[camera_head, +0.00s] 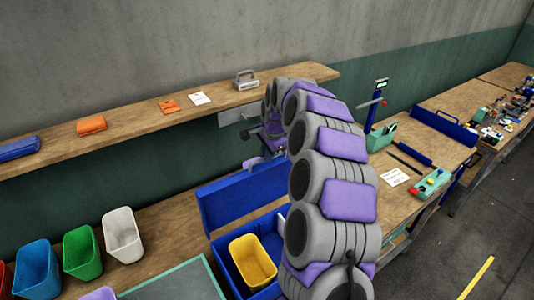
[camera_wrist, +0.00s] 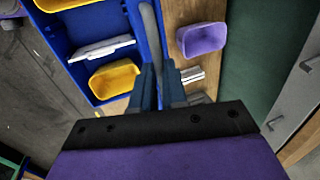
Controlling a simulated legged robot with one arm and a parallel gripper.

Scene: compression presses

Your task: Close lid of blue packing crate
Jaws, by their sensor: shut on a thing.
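The blue packing crate (camera_head: 222,262) stands on the wooden bench, and its blue lid (camera_head: 240,196) stands open, raised along the back side. A yellow bin (camera_head: 253,260) sits inside the crate. In the wrist view, the crate (camera_wrist: 75,55) holds yellow bins (camera_wrist: 115,80) and a white item (camera_wrist: 102,48). My gripper (camera_wrist: 160,72) is shut on the lid (camera_wrist: 151,30), seen nearly edge-on between the fingers. In the head view my arm hides the crate's right part and most of the gripper.
A purple bin (camera_wrist: 202,39) stands on the bench behind the lid. Green (camera_head: 82,252), white (camera_head: 122,235) and blue (camera_head: 36,268) bins stand left of the crate. A shelf (camera_head: 130,121) runs along the wall above. Tools and a green-red device (camera_head: 432,184) lie to the right.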

